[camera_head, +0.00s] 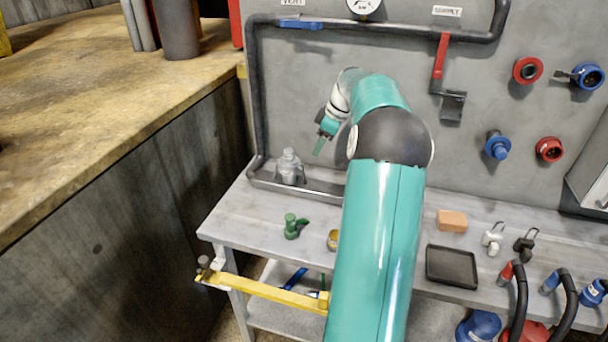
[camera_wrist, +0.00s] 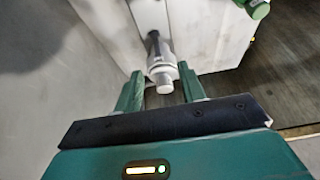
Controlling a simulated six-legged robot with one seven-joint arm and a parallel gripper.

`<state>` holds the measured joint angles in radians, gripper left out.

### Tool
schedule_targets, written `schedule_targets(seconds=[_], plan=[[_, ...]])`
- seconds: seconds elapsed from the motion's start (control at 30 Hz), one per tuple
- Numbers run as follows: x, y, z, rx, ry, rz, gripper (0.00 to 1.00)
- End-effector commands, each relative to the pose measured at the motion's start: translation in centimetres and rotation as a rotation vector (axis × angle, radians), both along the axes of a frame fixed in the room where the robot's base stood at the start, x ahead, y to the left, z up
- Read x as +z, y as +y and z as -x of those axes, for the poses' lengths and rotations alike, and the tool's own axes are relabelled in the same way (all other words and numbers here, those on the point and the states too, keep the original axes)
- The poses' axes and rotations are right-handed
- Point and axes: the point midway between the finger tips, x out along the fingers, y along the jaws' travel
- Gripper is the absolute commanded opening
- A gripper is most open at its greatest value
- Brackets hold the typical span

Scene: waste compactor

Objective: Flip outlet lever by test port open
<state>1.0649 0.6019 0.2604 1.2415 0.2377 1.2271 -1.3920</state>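A grey metal fitting (camera_head: 289,167) stands on the dark pipe along the back of the bench, at the foot of the panel. It may be the test port, but I can read no label on it. I cannot make out an outlet lever beside it; my arm hides part of the pipe to its right. My gripper (camera_head: 324,135) is above and right of this fitting, in front of the panel. In the wrist view my gripper (camera_wrist: 161,82) is open, with a grey cylindrical fitting (camera_wrist: 162,68) beyond and between the fingertips. I cannot tell whether they touch.
A blue lever (camera_head: 301,24) lies along the upper pipe under VENT, and a red lever (camera_head: 441,55) hangs down under SUPPLY. A green object (camera_head: 294,227), an orange block (camera_head: 452,221) and a black tray (camera_head: 452,266) are on the bench. A yellow bar (camera_head: 265,290) crosses the bench's front.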

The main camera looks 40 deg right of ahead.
Motion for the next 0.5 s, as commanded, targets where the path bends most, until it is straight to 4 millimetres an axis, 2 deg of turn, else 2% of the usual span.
schedule_targets(seconds=[0.03, 0.13, 0.27, 0.5], plan=[[-0.4, -0.8, 0.2, 0.002, -0.007, -0.004, 0.4], [-1.0, -1.1, 0.2, 0.011, -0.012, -0.006, 0.4], [-2.3, -0.8, -0.3, 0.012, -0.01, -0.007, 0.4], [-6.6, 0.3, -2.0, 0.015, -0.009, -0.007, 0.4]])
